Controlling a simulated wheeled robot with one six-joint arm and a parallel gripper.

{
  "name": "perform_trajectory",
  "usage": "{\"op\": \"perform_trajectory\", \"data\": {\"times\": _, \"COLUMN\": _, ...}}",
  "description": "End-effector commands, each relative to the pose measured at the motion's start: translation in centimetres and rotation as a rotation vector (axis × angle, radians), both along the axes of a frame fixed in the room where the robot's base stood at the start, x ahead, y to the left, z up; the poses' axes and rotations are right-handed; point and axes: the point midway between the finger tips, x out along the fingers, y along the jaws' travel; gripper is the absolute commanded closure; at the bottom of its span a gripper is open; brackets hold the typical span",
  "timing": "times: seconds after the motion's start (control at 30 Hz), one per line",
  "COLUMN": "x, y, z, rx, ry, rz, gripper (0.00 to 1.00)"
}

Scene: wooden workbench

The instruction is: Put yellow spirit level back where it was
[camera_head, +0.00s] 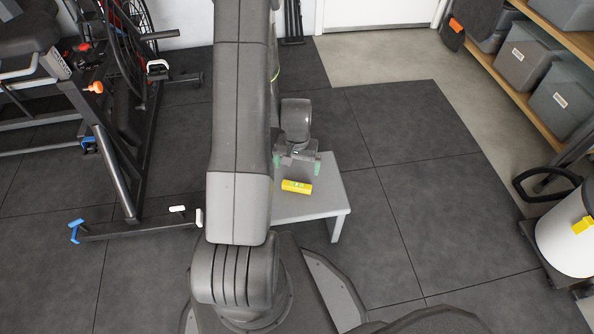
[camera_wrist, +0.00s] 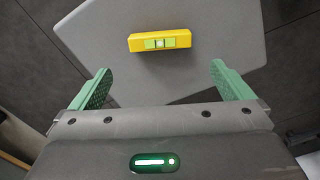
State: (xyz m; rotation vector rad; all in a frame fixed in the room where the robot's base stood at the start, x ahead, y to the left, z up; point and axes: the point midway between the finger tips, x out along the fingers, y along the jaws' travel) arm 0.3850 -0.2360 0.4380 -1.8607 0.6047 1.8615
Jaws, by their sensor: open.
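A yellow spirit level (camera_head: 297,186) with green vials lies on the top of a small grey table (camera_head: 325,195). In the wrist view the spirit level (camera_wrist: 160,41) lies crosswise, beyond the fingertips and roughly centred between them, on the grey tabletop (camera_wrist: 95,42). My gripper (camera_head: 296,160) has green fingers and is over the table, just behind the level in the head view. In the wrist view my gripper (camera_wrist: 161,72) is open with nothing between its fingers. My arm hides the left part of the table in the head view.
Exercise equipment (camera_head: 120,170) stands on the dark tiled floor at left. Shelves with grey bins (camera_head: 530,66) are at upper right. A white cylindrical object (camera_head: 568,235) with a yellow patch stands at the right edge. Floor right of the table is clear.

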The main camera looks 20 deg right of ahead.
Motion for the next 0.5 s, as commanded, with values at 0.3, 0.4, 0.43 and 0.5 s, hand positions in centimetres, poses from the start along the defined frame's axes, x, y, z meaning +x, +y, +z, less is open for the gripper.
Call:
{"op": "perform_trajectory", "data": {"times": 0.3, "x": 0.0, "y": 0.0, "z": 2.9, "rx": 0.0, "ry": 0.0, "rz": 0.0, "gripper": 0.0}}
{"op": "perform_trajectory", "data": {"times": 0.4, "x": 0.0, "y": 0.0, "z": 3.0, "rx": 0.0, "ry": 0.0, "rz": 0.0, "gripper": 0.0}}
{"op": "perform_trajectory", "data": {"times": 0.43, "x": 0.0, "y": 0.0, "z": 2.9, "rx": 0.0, "ry": 0.0, "rz": 0.0, "gripper": 0.0}}
{"op": "perform_trajectory", "data": {"times": 0.5, "x": 0.0, "y": 0.0, "z": 2.9, "rx": 0.0, "ry": 0.0, "rz": 0.0, "gripper": 0.0}}
